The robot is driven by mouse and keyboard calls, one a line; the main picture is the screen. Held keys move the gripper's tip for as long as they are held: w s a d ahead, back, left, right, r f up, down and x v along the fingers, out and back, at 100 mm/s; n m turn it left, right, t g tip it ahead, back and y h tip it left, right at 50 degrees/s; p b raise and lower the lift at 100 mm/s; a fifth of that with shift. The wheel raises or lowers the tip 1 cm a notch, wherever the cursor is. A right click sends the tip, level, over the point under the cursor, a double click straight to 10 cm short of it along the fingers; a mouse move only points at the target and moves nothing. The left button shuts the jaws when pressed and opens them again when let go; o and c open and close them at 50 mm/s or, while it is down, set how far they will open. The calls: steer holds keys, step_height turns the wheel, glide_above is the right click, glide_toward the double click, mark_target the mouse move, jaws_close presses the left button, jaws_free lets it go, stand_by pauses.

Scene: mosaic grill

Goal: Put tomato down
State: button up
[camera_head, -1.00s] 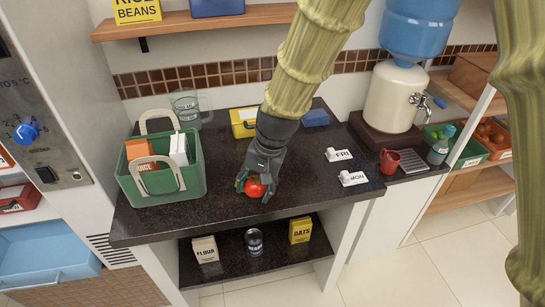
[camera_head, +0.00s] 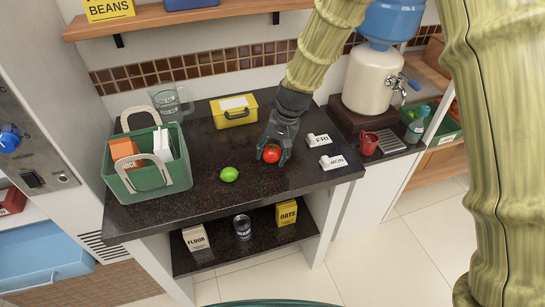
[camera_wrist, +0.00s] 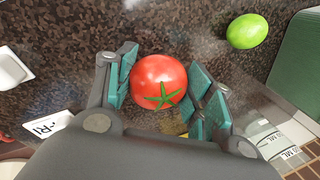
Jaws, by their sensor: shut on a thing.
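The red tomato (camera_head: 271,153) is between the fingers of my gripper (camera_head: 271,152), at or just above the dark speckled counter (camera_head: 215,205). The wrist view shows the tomato (camera_wrist: 158,82) with its green stem, a teal-padded finger on each side. My gripper (camera_wrist: 163,90) is shut on it. I cannot tell whether the tomato touches the counter.
A green lime (camera_head: 229,174) lies on the counter left of my gripper. A green basket (camera_head: 150,184) with boxes stands further left. A yellow box (camera_head: 234,113) is behind. White FRI (camera_head: 318,140) and MON (camera_head: 333,162) tags stand to the right. The counter's front middle is clear.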

mark_target(272, 159)
steer(key=shift+f+p, duration=0.5)
steer(key=shift+f, duration=0.9)
steer(key=shift+f, duration=0.15)
steer(key=o, duration=1.1)
steer(key=shift+c, duration=0.2)
steer(key=b+v, duration=0.3)
steer(key=v, duration=0.9)
